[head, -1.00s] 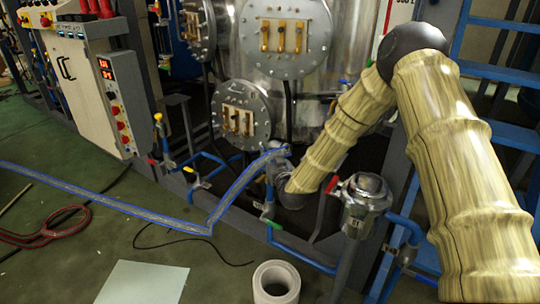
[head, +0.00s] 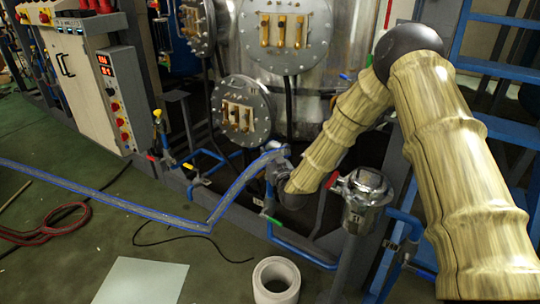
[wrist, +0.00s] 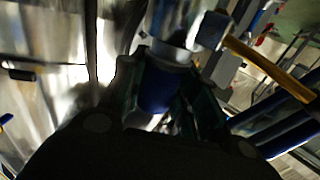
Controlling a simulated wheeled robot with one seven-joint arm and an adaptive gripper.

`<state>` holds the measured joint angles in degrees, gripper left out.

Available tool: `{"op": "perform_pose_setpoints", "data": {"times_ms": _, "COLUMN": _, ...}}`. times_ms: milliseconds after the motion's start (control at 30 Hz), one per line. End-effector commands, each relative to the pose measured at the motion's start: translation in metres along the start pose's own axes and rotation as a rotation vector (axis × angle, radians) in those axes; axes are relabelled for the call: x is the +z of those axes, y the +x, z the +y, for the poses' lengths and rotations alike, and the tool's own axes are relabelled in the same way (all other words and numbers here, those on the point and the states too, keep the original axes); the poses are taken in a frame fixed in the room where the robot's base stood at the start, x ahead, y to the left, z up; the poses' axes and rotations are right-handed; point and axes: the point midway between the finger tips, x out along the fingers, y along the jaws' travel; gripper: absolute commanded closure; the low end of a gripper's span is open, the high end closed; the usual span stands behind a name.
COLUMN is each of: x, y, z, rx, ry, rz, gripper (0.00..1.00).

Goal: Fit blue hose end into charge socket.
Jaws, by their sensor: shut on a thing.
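The blue hose (head: 130,207) runs over the floor from the left, then rises to my gripper (head: 275,163) in front of the steel vessel. My gripper is shut on the blue hose near its end. In the wrist view a dark blue piece of the hose (wrist: 159,92) sits between the two fingers of my gripper (wrist: 165,92). A pale metallic cylinder (wrist: 172,50) lies just beyond it in line; I cannot tell whether it is the hose's fitting or the charge socket. The socket is not clearly visible in the head view, and whether the end touches it cannot be told.
A steel vessel (head: 316,98) with round flanged covers stands behind my gripper. A metal pot-like fitting (head: 363,195) and blue pipes (head: 300,255) stand to its right and below. A control cabinet (head: 88,75) is at left. A white ring (head: 276,278) stands on the floor.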

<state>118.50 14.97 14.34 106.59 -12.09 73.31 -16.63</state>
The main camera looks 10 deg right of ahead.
Motion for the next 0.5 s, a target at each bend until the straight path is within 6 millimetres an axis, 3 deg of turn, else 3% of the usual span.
{"op": "perform_pose_setpoints", "data": {"times_ms": 500, "x": 0.0093, "y": 0.0003, "z": -0.0001, "rx": 0.0, "ry": 0.0, "rz": 0.002, "gripper": 1.0}}
